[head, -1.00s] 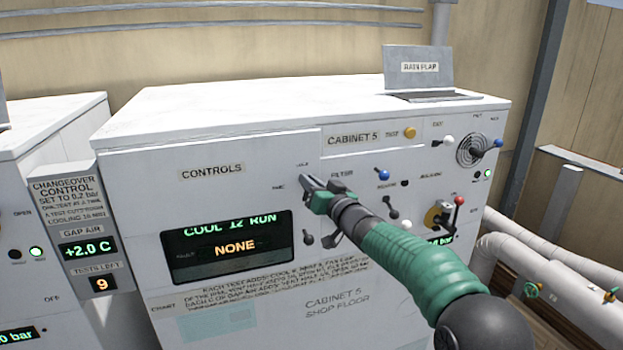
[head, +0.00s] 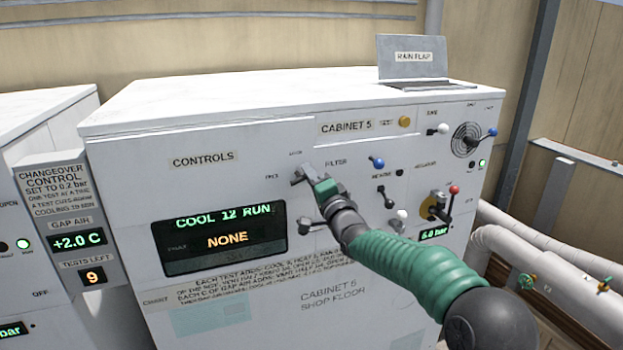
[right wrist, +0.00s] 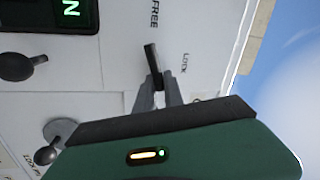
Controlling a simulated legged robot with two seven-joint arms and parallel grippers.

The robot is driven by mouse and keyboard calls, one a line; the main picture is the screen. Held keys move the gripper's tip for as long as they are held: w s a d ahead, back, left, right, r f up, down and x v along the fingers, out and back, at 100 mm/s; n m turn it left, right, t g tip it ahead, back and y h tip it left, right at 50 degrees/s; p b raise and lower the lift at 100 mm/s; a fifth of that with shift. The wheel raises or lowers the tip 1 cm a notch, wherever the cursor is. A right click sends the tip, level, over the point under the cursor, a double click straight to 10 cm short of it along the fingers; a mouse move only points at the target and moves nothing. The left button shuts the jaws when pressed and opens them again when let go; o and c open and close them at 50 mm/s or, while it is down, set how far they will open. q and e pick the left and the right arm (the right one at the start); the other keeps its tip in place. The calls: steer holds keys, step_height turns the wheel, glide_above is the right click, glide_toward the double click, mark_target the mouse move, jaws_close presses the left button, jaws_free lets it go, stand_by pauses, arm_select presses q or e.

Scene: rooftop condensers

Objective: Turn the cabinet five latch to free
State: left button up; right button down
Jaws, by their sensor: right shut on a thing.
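The cabinet five latch (right wrist: 152,62) is a short dark bar on the white panel in the right wrist view. The words FREE and LOCK are printed on either side of it. My right gripper (right wrist: 158,97) is shut on the latch, with its grey fingers around one end of the bar. In the head view my right gripper (head: 305,175) is at the front of the Cabinet 5 panel (head: 240,190), just under the LOCK label and right of the FREE label. There its fingers mostly hide the latch. My left gripper is in neither view.
A display (head: 222,238) reads COOL 12 RUN and NONE. Close by are a dark knob lever (head: 306,226), a blue-knobbed lever (head: 377,162) and a red-knobbed lever (head: 454,189). A changeover box (head: 68,200) stands left; pipes (head: 530,250) run at right.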

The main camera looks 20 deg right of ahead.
steer(key=shift+d+f+m+t+h+b, duration=0.15)
steer(key=shift+m+h+b, duration=0.15)
steer(key=shift+m+b, duration=0.65)
steer(key=shift+f+m+t+h+b, duration=0.15)
steer(key=shift+m+h+b, duration=0.2)
steer(key=shift+m, duration=1)
steer(key=c, duration=1.5)
jaws_free()
steer(key=shift+s, duration=0.15)
steer(key=shift+o, duration=0.2)
steer(key=shift+f, duration=0.1)
